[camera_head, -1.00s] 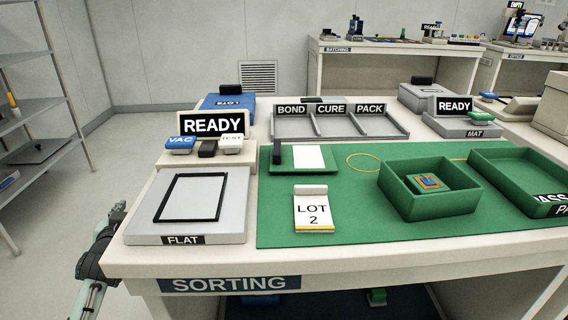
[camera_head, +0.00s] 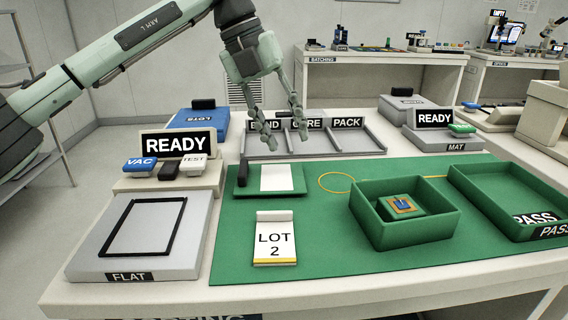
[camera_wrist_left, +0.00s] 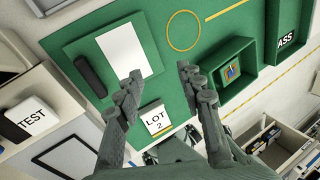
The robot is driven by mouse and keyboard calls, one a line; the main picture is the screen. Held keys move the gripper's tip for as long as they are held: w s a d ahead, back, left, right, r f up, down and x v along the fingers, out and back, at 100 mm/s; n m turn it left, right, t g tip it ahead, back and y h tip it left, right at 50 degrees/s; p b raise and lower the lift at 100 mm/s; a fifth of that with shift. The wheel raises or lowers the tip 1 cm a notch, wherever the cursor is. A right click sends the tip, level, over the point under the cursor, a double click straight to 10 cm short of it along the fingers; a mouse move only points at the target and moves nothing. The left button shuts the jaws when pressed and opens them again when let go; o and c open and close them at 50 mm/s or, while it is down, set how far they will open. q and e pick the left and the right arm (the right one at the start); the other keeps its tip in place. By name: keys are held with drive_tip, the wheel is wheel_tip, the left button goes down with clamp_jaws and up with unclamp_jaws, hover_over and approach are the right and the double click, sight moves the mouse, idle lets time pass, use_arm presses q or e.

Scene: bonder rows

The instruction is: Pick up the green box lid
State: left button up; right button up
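The green box lid (camera_head: 253,178) lies flat on the green mat, left of the green open box (camera_head: 405,232). It has a dark upright handle (camera_head: 242,174) at its left side and a white label (camera_head: 276,177). My left gripper (camera_head: 286,135) is open and empty, in the air above and behind the lid in the head view. In the left wrist view, its open fingers (camera_wrist_left: 158,78) appear over the lid's near right side, with the lid (camera_wrist_left: 80,48) and handle (camera_wrist_left: 90,75) to the left. Its fingers touch nothing that I can see. My right gripper is not in view.
The LOT 2 card (camera_head: 275,240) lies in front of the lid. The green box holds a small chip piece (camera_head: 403,204). A green PASS tray (camera_head: 480,205) is at the right. Behind stands the grey BOND/CURE/PACK rack (camera_head: 340,144); the READY sign (camera_head: 178,144) stands left.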

sight(243, 167)
use_arm(q)
drive_tip(key=a+y, duration=0.1)
drive_tip(key=a, duration=0.1)
drive_tip(key=w+a+f+n+y, duration=0.1)
drive_tip(key=a+y, duration=0.1)
drive_tip(key=a, duration=0.1)
drive_tip(key=w+a+y, duration=0.1)
drive_tip(key=a, duration=0.1)
drive_tip(key=shift+a+f+n+t, duration=0.2)
drive_tip(key=shift+a+n+t, duration=0.1)
drive_tip(key=shift+a+t, duration=0.1)
wheel_tip(243, 167, down, 5)
drive_tip(key=shift+s+d+f, duration=0.1)
drive_tip(key=shift+s+f, duration=0.05)
drive_tip(key=shift+f, duration=0.05)
clamp_jaws()
